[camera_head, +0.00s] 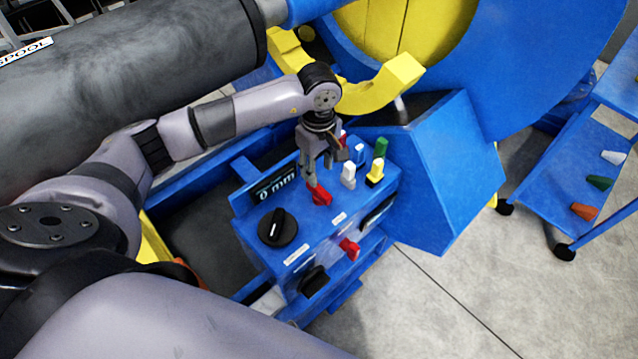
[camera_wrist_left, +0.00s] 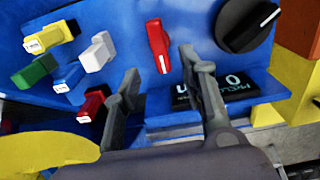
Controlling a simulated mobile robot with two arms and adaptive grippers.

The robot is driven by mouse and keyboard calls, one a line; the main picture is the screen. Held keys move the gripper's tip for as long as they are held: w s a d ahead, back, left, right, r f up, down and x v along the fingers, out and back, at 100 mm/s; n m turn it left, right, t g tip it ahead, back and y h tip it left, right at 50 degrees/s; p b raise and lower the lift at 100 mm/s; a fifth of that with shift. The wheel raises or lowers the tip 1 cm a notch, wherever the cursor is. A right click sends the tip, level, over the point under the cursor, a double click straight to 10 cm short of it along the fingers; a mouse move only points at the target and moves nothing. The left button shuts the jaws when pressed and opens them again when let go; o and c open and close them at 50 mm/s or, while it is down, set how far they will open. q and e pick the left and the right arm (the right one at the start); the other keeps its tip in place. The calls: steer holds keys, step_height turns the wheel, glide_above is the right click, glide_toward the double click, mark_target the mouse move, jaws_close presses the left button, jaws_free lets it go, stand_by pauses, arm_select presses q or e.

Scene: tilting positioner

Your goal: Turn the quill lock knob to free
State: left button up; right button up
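No readable label in view says which control is the quill lock knob. A red bar knob (camera_head: 320,195) sits on top of the blue control box (camera_head: 335,232), right below my left gripper (camera_head: 313,178). In the left wrist view the red knob (camera_wrist_left: 158,47) stands upright in the picture, with a white mark at its lower end. My left gripper (camera_wrist_left: 160,78) is open there, its two fingers apart on either side below the knob, with no visible contact. A large black dial (camera_head: 277,228) with a white pointer is beside it. My right gripper is not in view.
A 0 mm display (camera_head: 276,187) stands behind the dial. Coloured switches, including white (camera_head: 348,175), yellow (camera_head: 375,171) and green (camera_head: 380,147), crowd the box's far right. Red (camera_head: 349,248) and black (camera_head: 313,280) knobs stick out of the front.

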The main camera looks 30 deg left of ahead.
mark_target(319, 188)
arm_select(q)
step_height(319, 188, down, 4)
steer(key=shift+d+r, duration=0.1)
step_height(319, 188, down, 3)
steer(key=shift+r, duration=0.15)
steer(key=shift+f+p, duration=0.3)
steer(key=shift+f, duration=0.45)
steer(key=shift+c, duration=0.8)
jaws_close()
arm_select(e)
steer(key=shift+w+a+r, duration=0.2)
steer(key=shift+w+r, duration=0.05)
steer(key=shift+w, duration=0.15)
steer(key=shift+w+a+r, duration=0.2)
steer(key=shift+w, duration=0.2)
